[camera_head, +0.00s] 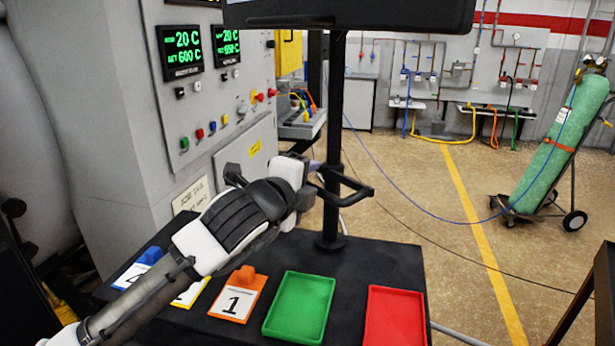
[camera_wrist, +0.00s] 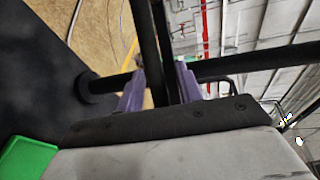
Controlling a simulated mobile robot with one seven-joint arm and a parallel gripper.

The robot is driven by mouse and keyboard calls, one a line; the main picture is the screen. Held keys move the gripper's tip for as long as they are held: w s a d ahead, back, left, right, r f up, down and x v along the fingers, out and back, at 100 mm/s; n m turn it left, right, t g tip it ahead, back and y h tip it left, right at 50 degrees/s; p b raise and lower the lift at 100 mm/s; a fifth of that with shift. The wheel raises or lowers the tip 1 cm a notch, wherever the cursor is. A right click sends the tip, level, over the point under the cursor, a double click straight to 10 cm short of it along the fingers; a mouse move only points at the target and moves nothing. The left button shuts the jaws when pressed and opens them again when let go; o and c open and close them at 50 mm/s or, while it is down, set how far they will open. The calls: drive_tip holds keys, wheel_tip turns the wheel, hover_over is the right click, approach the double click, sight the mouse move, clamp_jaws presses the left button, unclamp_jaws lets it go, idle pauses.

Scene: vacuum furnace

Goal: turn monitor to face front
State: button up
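The monitor (camera_head: 350,12) is black and cut off by the top edge of the head view; only its lower part shows, seemingly its dark back. It stands on a black upright pole (camera_head: 335,110) fixed to the black table. A black looped handle (camera_head: 358,194) sticks out sideways from the pole. My gripper (camera_head: 313,172) is at the handle's near side. In the wrist view the purple fingers of my gripper (camera_wrist: 161,90) stand apart, with dark handle bars (camera_wrist: 146,40) between them. I cannot tell whether they press on a bar.
The grey furnace cabinet (camera_head: 190,110) stands close on the left. A green gas cylinder (camera_head: 563,145) on a cart is far right. Floor between is open.

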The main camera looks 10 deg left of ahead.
drive_tip(key=shift+c, duration=0.5)
clamp_jaws()
